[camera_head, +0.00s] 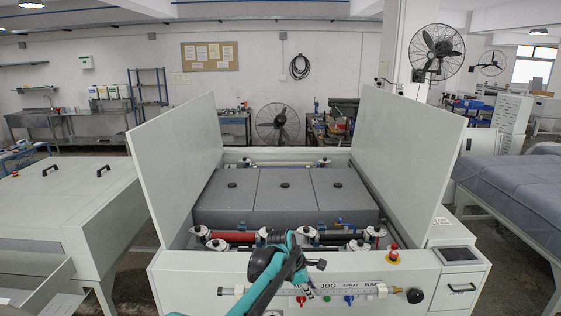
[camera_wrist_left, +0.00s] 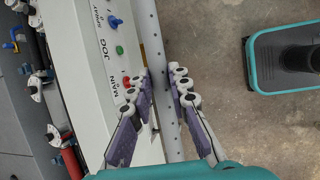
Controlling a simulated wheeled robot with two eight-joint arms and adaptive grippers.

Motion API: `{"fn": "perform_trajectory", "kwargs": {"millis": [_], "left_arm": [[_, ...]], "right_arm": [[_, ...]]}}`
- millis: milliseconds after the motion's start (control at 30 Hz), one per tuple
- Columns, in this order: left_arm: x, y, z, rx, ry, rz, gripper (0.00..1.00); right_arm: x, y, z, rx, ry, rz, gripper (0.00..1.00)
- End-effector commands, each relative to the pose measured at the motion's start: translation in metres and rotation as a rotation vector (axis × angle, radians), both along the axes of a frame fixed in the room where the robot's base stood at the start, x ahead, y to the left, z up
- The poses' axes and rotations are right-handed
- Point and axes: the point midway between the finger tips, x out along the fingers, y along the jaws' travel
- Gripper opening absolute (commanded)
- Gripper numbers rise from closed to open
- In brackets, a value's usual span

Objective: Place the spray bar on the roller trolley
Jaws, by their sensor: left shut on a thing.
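The spray bar is a long pale bar with a row of small holes. In the head view the spray bar (camera_head: 345,290) lies level across the front of the plate processor, a black knob at its right end. In the left wrist view the spray bar (camera_wrist_left: 148,30) passes between the jointed fingers of my left gripper (camera_wrist_left: 163,76), beside the panel. My right gripper is not in view. I cannot make out the roller trolley in either view.
The plate processor (camera_head: 190,285) stands ahead with both side covers raised, and grey tank lids (camera_head: 287,193) and rollers inside. Its front panel has coloured knobs close behind the bar. A red stop button (camera_head: 393,255) and screen (camera_head: 458,254) are at right. Bare floor (camera_wrist_left: 225,120) lies beside the bar.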

Motion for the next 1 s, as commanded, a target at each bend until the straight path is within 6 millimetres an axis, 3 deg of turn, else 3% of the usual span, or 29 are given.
{"fn": "perform_trajectory", "kwargs": {"millis": [567, 767, 1000], "left_arm": [[-0.020, 0.051, -0.057, -0.001, 0.001, -0.213, 0.00], [-0.038, 0.087, -0.097, -0.001, 0.001, -0.378, 0.00], [-0.080, 0.150, -0.165, -0.002, 0.003, -0.696, 0.00]], "right_arm": [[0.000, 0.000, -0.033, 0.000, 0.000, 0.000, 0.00], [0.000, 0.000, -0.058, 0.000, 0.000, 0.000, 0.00], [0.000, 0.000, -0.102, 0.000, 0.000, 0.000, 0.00]]}}
